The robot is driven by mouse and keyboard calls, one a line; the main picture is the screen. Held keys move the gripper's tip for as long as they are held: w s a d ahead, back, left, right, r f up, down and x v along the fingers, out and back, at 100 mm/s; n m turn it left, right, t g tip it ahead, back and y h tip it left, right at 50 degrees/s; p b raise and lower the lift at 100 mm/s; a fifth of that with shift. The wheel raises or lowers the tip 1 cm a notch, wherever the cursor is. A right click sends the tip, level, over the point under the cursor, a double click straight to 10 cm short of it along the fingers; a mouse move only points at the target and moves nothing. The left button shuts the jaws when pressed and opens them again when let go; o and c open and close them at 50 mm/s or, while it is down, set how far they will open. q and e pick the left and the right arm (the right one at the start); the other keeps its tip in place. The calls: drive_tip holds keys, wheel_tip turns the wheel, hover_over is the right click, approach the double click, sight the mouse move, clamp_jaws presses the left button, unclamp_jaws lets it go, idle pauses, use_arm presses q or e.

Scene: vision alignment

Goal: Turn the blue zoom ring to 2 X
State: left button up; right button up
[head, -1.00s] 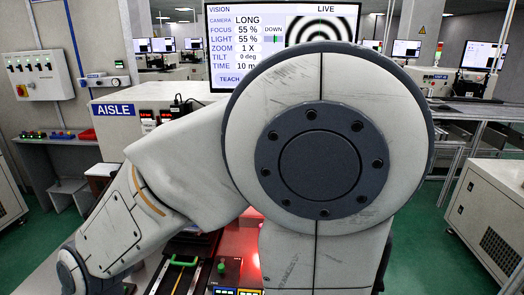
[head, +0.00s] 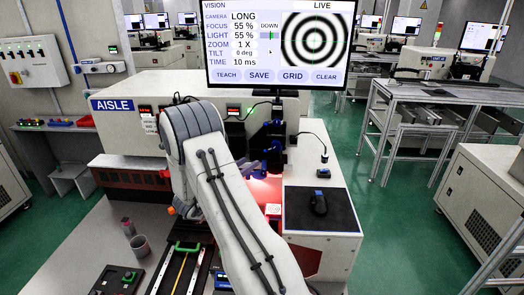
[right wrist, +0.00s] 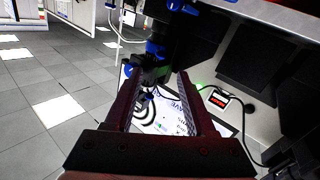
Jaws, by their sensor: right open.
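The screen (head: 277,45) reads ZOOM 1 X beside a live picture of sharp black and white rings. The dark lens column (head: 277,135) stands below it, with blue parts. The right wrist view shows a blue ring (right wrist: 155,49) on the column, just beyond the fingertips; I cannot tell for sure which blue part is the zoom ring. My right gripper (right wrist: 157,76) is open, its two fingers apart on either side of the column's line, with no clear contact. In the head view my right arm hides most of it. My left gripper is not in view.
A black mouse (head: 318,203) lies on a dark pad at the right of the bench. Cables hang near the column.

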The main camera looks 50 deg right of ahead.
sight(264, 152)
drive_tip(key=d+p, duration=0.1)
drive_tip(key=d, duration=0.1)
drive_tip(key=d+p, duration=0.1)
drive_tip(key=d, duration=0.2)
drive_tip(key=d+p, duration=0.1)
drive_tip(key=d, duration=0.2)
drive_tip(key=shift+w+d, duration=0.15)
drive_tip(key=shift+w, duration=0.2)
drive_tip(key=shift+w+d, duration=0.1)
drive_tip(key=shift+d, duration=0.25)
clamp_jaws()
